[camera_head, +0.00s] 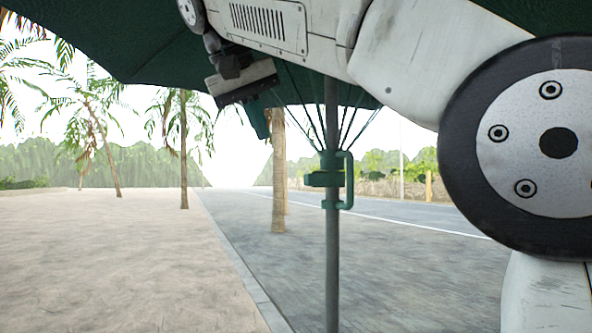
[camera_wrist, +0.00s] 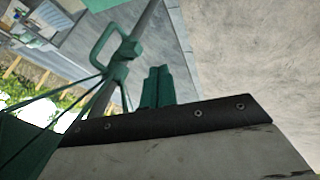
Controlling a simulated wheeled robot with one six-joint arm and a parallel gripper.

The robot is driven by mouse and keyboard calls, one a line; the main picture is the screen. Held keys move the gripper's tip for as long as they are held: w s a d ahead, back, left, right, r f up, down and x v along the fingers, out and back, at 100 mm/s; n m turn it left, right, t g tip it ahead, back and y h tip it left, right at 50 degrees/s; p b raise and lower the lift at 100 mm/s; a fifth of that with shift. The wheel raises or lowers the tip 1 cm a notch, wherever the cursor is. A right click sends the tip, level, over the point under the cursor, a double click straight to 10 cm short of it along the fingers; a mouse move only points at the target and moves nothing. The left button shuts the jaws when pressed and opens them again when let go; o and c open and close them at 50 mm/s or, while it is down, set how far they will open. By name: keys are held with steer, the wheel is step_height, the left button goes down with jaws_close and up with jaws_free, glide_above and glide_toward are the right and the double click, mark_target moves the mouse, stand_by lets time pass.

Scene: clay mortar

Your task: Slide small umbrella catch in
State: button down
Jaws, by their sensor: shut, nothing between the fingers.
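A dark green umbrella canopy (camera_head: 150,45) is spread open overhead on a grey pole (camera_head: 332,265). A green collar (camera_head: 330,161) sits around the pole with thin ribs rising from it and a loop handle (camera_head: 349,182) on its right. A small green block, apparently the catch (camera_head: 316,180), juts left from the collar's lower part. In the wrist view, the collar (camera_wrist: 117,74), handle (camera_wrist: 98,42) and block (camera_wrist: 130,50) are left of my fingers. My gripper (camera_wrist: 157,88) has its green fingers together and empty, apart from the catch. In the head view, my gripper (camera_head: 257,123) hangs left of the pole, above the catch's height.
A palm trunk (camera_head: 278,185) stands behind and left of the pole. A paved road (camera_head: 400,280) and sandy ground (camera_head: 100,260) lie below. My arm fills the upper right of the head view. The space left of the catch looks clear.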

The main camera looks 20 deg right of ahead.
mark_target(317, 180)
stand_by(0.4)
steer(key=w+d+f, duration=0.3)
steer(key=d+f, duration=0.4)
steer(key=d, duration=0.1)
steer(key=shift+w+d+f, duration=0.35)
steer(key=shift+w+f, duration=0.05)
